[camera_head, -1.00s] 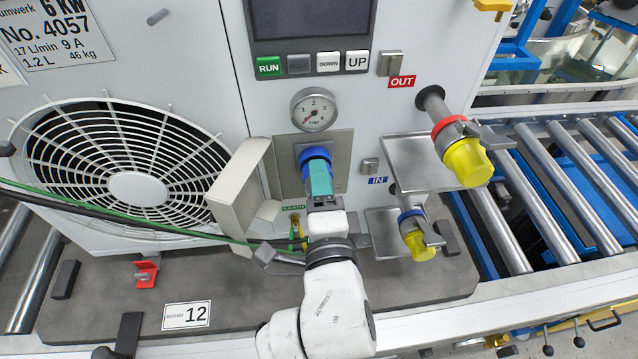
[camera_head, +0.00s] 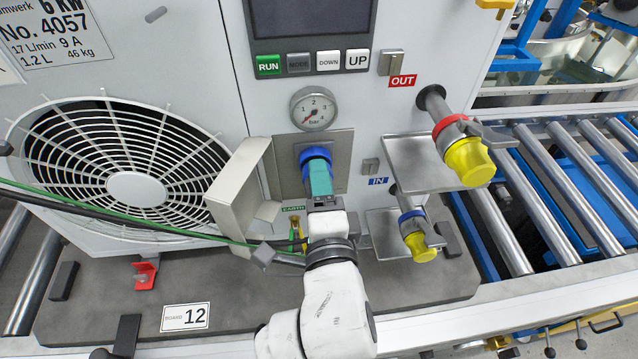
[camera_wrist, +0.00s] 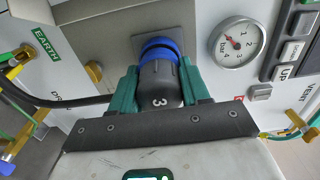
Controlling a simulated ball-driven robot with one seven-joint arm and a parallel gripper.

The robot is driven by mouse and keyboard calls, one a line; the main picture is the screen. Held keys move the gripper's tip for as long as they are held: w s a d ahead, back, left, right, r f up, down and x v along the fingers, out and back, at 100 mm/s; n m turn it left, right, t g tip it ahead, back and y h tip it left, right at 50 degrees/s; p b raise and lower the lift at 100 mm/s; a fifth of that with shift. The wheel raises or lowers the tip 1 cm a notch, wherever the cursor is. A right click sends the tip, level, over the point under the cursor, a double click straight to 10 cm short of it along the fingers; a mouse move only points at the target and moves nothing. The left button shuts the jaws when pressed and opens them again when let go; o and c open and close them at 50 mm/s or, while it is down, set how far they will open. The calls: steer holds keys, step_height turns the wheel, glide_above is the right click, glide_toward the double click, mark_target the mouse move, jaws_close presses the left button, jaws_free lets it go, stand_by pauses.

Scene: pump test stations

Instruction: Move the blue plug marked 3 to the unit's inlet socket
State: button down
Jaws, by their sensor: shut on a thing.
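The blue plug marked 3 has a dark body with a white 3 and a blue collar; it shows in the wrist view (camera_wrist: 160,88) and its blue end in the head view (camera_head: 314,154). My gripper (camera_head: 319,178) is shut on it, with green fingers on both sides of the body in the wrist view (camera_wrist: 160,95). The blue end meets the grey socket plate (camera_head: 340,150) under the gauge. The plug hides the socket opening, so I cannot tell how deep it sits.
A beige hinged flap (camera_head: 237,195) stands out left of the plug. A gauge (camera_head: 314,109) is above.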

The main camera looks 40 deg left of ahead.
steer(key=shift+w+a, duration=0.3)
steer(key=shift+a, duration=0.05)
steer(key=shift+c, duration=2.3)
jaws_free()
steer(key=b+v, duration=0.1)
steer(key=v, duration=0.9)
steer(key=shift+s+d+b, duration=0.2)
steer(key=shift+d+b, duration=0.1)
steer(key=shift+b, duration=0.1)
